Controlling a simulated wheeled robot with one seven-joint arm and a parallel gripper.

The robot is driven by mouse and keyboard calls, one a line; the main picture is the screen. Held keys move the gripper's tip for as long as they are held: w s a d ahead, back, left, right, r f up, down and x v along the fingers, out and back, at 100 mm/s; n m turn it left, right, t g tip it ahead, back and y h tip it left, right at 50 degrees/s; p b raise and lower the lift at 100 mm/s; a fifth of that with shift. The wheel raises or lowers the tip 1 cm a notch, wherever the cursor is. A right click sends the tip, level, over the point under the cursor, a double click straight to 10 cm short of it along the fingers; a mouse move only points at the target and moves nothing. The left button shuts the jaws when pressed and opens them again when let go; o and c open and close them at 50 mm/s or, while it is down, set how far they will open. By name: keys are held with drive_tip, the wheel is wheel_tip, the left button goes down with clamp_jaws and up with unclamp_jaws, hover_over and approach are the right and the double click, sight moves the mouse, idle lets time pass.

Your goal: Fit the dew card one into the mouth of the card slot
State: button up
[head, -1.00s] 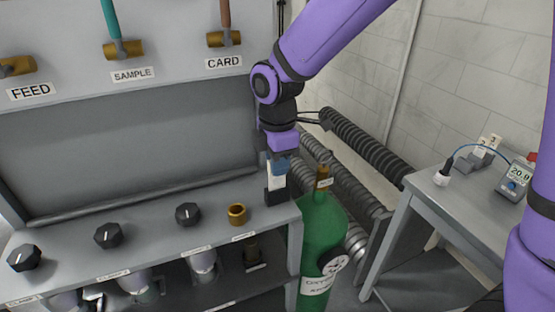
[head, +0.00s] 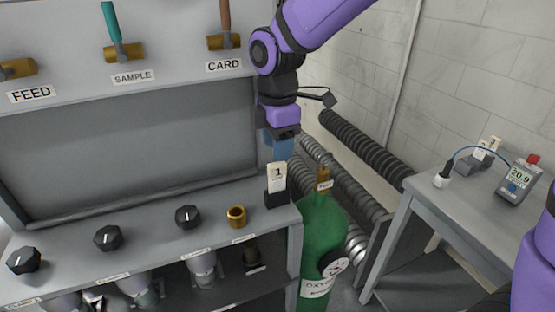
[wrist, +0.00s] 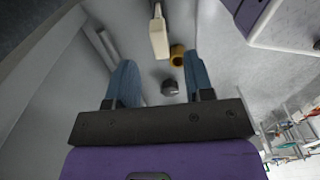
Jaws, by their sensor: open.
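The dew card one (head: 277,176), a white card marked 1, stands upright in a small dark block (head: 277,200) at the right end of the grey bench. The block looks like the card slot; the card's lower end is hidden in it, so its depth cannot be told. My gripper (head: 279,148) is open and empty just above the card, pointing down. In the wrist view the blue fingers of my gripper (wrist: 162,82) are spread apart, and the pale card (wrist: 158,38) shows beyond them, clear of both.
A brass ring (head: 236,216) and black knobs (head: 188,217) are on the bench. A green oxygen cylinder (head: 322,230) stands right beside it. On the side table (head: 462,195), a grey holder (head: 478,158) carries other cards beside a meter (head: 517,180).

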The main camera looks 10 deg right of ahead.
drive_tip(key=shift+r, duration=2.5)
drive_tip(key=s+d+r+m+t, duration=0.1)
drive_tip(key=s+d+r+m, duration=0.25)
drive_tip(key=d+m, duration=0.35)
drive_tip(key=s+d+r+m+t, duration=0.2)
drive_tip(key=s+d+r+m, duration=0.15)
drive_tip(key=d, duration=0.45)
drive_tip(key=s+d+m+t, duration=0.2)
drive_tip(key=s+d+m, duration=0.7)
drive_tip(key=s+m, duration=0.1)
drive_tip(key=shift+s+d+f+m, duration=0.25)
drive_tip(key=shift+s+m, duration=0.1)
drive_tip(key=shift+s, duration=0.4)
drive_tip(key=shift+w+r, duration=0.1)
drive_tip(key=shift+c, duration=0.3)
